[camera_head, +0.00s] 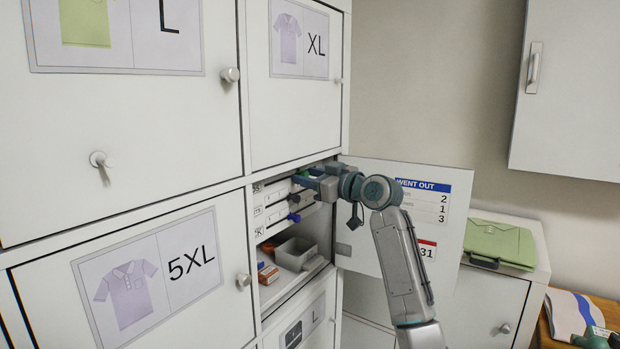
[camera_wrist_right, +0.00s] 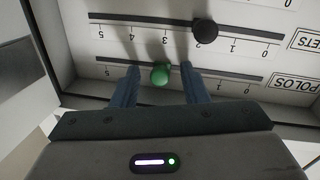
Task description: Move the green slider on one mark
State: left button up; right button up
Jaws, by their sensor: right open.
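The green slider (camera_wrist_right: 160,73) is a round knob on the lowest slotted scale in the right wrist view, the POLOS scale (camera_wrist_right: 290,87). That view shows the scale upside down, with 0 at the right and 5 at the left. The knob sits around the middle, near 3; the digit there is hidden. My right gripper (camera_wrist_right: 158,72) is open, one finger on each side of the knob, with visible gaps. In the head view my right gripper (camera_head: 306,181) reaches into the open compartment and mostly covers the knob. My left gripper is not in view.
A black knob (camera_wrist_right: 206,31) sits near 2 on the neighbouring scale. A blue knob (camera_head: 294,217) is lower on the panel. A grey bin (camera_head: 296,254) and small orange boxes (camera_head: 268,274) lie below. The open door (camera_head: 365,235) stands right beside my arm.

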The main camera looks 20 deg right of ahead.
jog(key=b+v, duration=0.4)
jog(key=v, duration=0.7)
jog(key=shift+b, duration=0.35)
jog(key=shift+w, duration=0.1)
